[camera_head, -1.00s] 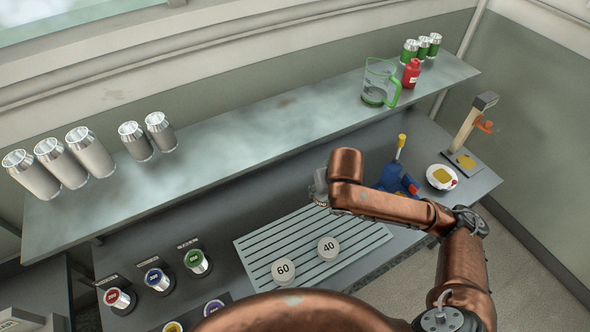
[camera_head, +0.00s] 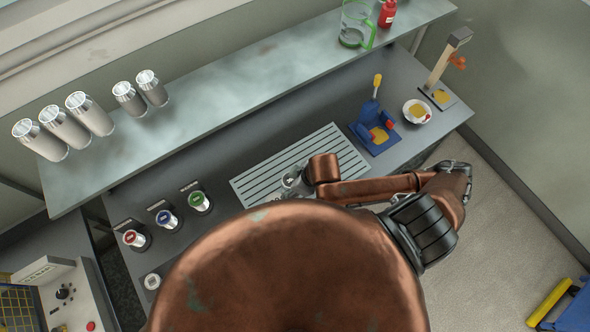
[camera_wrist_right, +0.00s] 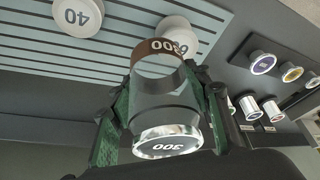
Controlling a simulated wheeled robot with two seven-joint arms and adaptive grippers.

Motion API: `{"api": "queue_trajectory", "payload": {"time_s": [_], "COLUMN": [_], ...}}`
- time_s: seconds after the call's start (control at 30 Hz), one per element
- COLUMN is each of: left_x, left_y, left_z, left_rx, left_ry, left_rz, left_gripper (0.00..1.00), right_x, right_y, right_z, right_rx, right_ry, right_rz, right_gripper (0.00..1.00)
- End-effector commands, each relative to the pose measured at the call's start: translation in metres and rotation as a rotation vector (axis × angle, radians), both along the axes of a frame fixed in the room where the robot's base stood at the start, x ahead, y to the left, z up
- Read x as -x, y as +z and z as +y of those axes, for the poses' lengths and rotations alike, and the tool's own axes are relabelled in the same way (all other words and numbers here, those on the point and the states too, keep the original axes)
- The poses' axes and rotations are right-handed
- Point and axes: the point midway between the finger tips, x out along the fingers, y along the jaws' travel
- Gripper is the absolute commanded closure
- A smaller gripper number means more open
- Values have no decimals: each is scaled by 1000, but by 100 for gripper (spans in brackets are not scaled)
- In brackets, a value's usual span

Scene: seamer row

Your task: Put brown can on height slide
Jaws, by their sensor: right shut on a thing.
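The can with a brown band (camera_wrist_right: 152,49) and a "300" mark is between the green fingers of my right gripper (camera_wrist_right: 163,95), in the right wrist view. The gripper is shut on it. In the head view, my right gripper (camera_head: 293,179) is over the slatted grey rack, and my copper arm partly hides it; I cannot make out the can clearly there. I take the height slide to be the tan post with an orange slider (camera_head: 445,65) at the right end of the counter, well apart from the gripper. My left gripper is not in view.
A blue device with a yellow-topped handle (camera_head: 375,128) and a white plate (camera_head: 417,112) stand near the post. The slatted rack (camera_head: 330,140) bears white discs (camera_wrist_right: 78,16). Several silver cans (camera_head: 90,113) and a green-handled jug (camera_head: 356,25) stand on the shelf above.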

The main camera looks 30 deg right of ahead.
Motion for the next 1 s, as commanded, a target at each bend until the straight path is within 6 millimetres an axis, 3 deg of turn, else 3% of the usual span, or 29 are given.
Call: {"api": "queue_trajectory", "payload": {"time_s": [0.2, 0.5, 0.7, 1.0], "left_x": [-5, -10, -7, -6], "left_y": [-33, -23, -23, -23], "left_z": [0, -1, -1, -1], "left_rx": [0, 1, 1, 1], "left_ry": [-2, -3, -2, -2], "left_rz": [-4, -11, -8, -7], "left_gripper": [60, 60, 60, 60], "right_x": [-21, -82, -106, -123], "right_y": [-17, -40, -78, -101], "right_z": [-11, -43, -55, -64], "right_rx": [2, 2, 0, 0], "right_ry": [3, 0, 2, 1], "right_rz": [-4, -1, 0, 0], "right_gripper": [75, 75, 75, 75]}}
